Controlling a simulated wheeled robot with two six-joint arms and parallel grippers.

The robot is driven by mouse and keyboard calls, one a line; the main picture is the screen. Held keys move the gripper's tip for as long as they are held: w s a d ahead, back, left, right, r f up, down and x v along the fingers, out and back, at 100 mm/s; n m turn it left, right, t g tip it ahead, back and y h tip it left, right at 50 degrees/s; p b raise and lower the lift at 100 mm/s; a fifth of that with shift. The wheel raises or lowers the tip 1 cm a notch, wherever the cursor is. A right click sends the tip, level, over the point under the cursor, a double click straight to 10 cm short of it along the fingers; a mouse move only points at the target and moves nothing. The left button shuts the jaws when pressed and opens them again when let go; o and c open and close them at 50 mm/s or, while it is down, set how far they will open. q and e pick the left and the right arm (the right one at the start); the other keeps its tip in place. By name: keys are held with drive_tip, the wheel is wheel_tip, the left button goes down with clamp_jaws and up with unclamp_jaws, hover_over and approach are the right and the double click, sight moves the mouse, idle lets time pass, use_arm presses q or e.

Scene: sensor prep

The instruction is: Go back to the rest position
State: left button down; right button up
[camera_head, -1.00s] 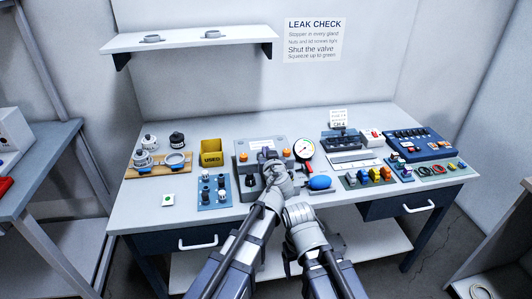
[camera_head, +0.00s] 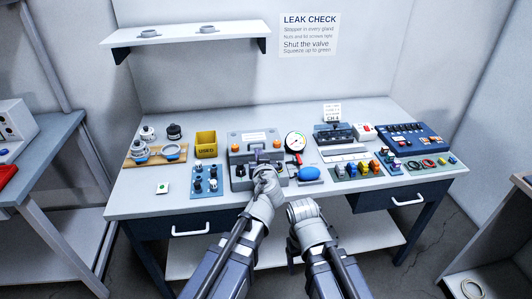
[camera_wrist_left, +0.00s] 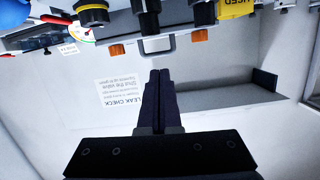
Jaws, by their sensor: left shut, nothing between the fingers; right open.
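My left gripper (camera_head: 258,158) is in front of the grey case (camera_head: 238,147) with orange latches at the middle of the workbench. It hides part of the case. In the left wrist view its two dark fingers (camera_wrist_left: 157,100) are pressed together with nothing between them. That view is upside down, with the case (camera_wrist_left: 158,45) near its top edge and apart from the fingertips. My right arm (camera_head: 312,232) is folded at the bench's front edge; its fingers are hidden, so its opening does not show.
The workbench (camera_head: 400,112) holds a gauge (camera_head: 295,141), a blue bulb (camera_head: 309,174), a yellow bin (camera_head: 206,144), a blue panel (camera_head: 410,138) and coloured connectors. A shelf (camera_head: 160,37) hangs above. Side tables stand at left and right.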

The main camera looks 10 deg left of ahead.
use_arm(q)
drive_tip(key=s+a+f+g+p, duration=0.2)
drive_tip(key=s+f+g+p, duration=0.35)
drive_tip(key=s+g, duration=0.4)
drive_tip(key=s+d+m+g+h+p, duration=0.1)
drive_tip(key=s+d+m+g+p, duration=0.1)
drive_tip(key=s, duration=0.6)
drive_tip(key=s+d+f+m+g+h+p, duration=0.1)
drive_tip(key=s+d+m+g+p, duration=0.1)
drive_tip(key=s, duration=0.7)
drive_tip(key=shift+d+f+m+g+h, duration=0.3)
drive_tip(key=shift+d+m+g, duration=0.65)
drive_tip(key=shift+d, duration=0.1)
use_arm(e)
wheel_tip(320, 180, up, 10)
drive_tip(key=shift+d, duration=0.25)
